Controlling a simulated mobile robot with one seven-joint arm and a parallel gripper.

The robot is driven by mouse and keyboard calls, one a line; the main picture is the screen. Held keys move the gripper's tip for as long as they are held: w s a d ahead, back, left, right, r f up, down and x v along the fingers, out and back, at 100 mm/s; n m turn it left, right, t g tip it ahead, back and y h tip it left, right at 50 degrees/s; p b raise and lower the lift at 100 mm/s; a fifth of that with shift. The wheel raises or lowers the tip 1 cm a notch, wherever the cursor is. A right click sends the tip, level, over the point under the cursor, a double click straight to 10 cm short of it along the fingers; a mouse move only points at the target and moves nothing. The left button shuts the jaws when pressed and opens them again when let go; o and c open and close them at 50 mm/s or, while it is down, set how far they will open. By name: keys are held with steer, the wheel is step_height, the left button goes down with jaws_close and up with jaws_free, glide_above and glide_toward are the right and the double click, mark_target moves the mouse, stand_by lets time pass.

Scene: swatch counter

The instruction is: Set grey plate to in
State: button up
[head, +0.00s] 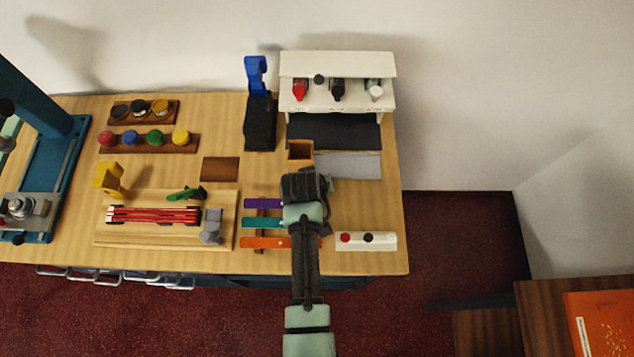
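A flat grey plate (352,165) lies at the front of the white stand (338,68), on the right part of the counter. It sticks out toward me past the front edge of a black panel (335,132) under the stand. My gripper (308,180) is over the counter, just in front and left of the grey plate. It covers the counter below it and perhaps the plate's near left corner. I see it from above and behind, so its fingers are hidden. I cannot tell whether it touches the plate.
A small brown open box (300,150) stands beside the plate's left end. A blue-handled black device (259,115) is further left. Purple, teal and orange bars (262,242) lie left of my arm. A white button strip (366,241) lies right. Counter between strip and plate is clear.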

jaws_close()
stand_by(0.3)
stand_by(1.2)
